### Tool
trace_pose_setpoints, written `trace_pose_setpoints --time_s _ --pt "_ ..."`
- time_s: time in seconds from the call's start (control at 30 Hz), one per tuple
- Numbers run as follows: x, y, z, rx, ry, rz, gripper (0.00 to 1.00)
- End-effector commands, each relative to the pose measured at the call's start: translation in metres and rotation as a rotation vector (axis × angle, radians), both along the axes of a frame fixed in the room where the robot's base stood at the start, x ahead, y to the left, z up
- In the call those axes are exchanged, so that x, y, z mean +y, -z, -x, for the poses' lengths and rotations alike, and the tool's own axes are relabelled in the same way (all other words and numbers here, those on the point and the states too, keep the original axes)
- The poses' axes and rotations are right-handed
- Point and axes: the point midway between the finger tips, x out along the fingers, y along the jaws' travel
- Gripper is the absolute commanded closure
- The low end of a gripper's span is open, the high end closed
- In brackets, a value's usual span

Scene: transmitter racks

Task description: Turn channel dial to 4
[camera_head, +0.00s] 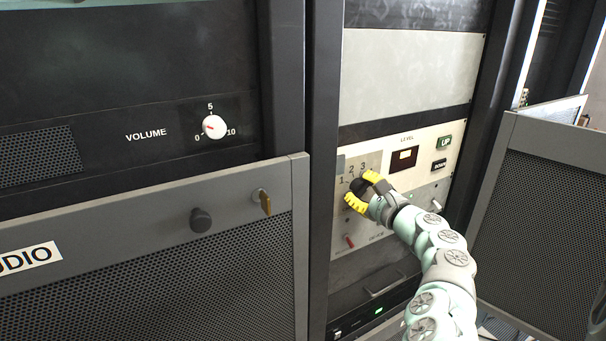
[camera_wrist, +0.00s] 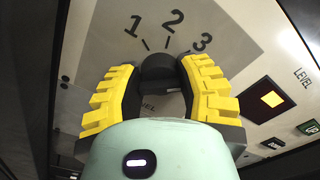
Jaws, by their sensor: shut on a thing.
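The channel dial is a black knob (camera_wrist: 160,68) on a light panel, with the numbers 1, 2 and 3 printed above it. It also shows in the head view (camera_head: 358,186), partly hidden by my fingers. My gripper (camera_wrist: 160,88), with yellow ridged finger pads, is shut on the knob, one finger on each side. It also shows in the head view (camera_head: 361,191). I see no 4 in either view; that side of the dial is covered by my gripper. I cannot tell which number the knob points to.
Right of the dial are a LEVEL display (camera_head: 404,159), a green UP button (camera_head: 444,142) and a black button (camera_head: 439,165) below it. A red switch (camera_head: 350,241) sits below. A VOLUME dial (camera_head: 214,127) is on the left rack. Open mesh doors stand at both sides.

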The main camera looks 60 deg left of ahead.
Motion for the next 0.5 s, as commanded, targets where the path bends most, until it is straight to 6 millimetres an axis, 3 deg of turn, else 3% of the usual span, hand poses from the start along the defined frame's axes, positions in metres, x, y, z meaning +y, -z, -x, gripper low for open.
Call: trace_pose_setpoints --time_s 0.5 --pt "-0.001 0.0001 -0.002 0.22 0.005 -0.018 0.99"
